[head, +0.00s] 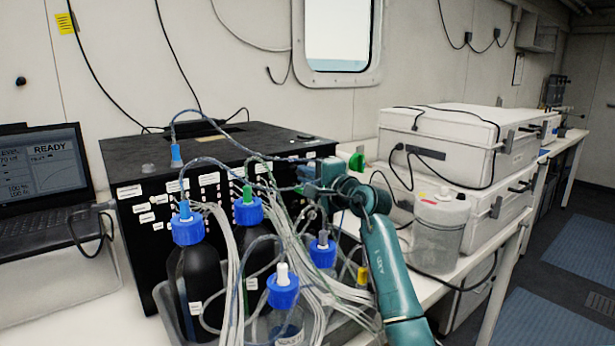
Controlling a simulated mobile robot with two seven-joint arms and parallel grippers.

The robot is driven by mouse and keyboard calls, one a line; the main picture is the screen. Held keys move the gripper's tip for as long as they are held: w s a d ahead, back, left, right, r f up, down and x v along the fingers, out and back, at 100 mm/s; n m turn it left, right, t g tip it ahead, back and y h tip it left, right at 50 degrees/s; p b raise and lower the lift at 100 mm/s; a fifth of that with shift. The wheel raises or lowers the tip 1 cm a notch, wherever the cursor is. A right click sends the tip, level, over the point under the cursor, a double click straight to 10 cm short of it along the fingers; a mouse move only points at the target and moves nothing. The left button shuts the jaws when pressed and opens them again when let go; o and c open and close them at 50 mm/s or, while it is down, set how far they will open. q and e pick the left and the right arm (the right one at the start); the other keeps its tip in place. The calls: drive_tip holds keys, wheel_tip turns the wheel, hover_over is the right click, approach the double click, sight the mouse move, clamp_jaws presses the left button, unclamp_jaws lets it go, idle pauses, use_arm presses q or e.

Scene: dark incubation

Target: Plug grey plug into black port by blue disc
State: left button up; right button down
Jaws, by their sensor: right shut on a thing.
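My right arm (392,270), teal, comes in from the lower right. Its gripper (303,189) points left at the front face of the black box (130,233), just in front of the box's right part. It is shut on what seems to be the grey plug, which is small and mostly hidden by the fingers and tubing. I cannot tell whether the plug touches a port. The black port and the blue disc cannot be made out among the labels and tubes. A green round part (357,162) shows behind the gripper. My left gripper is out of view.
Bottles with blue caps (187,226) and a bundle of pale tubes (233,265) crowd the space before the box. A laptop (45,190) stands at left. White cases (440,135) and a clear canister (438,230) stand at right.

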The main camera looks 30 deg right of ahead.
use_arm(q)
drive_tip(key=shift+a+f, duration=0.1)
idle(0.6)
use_arm(e)
drive_tip(key=shift+w, duration=0.45)
drive_tip(key=c, duration=1.4)
unclamp_jaws()
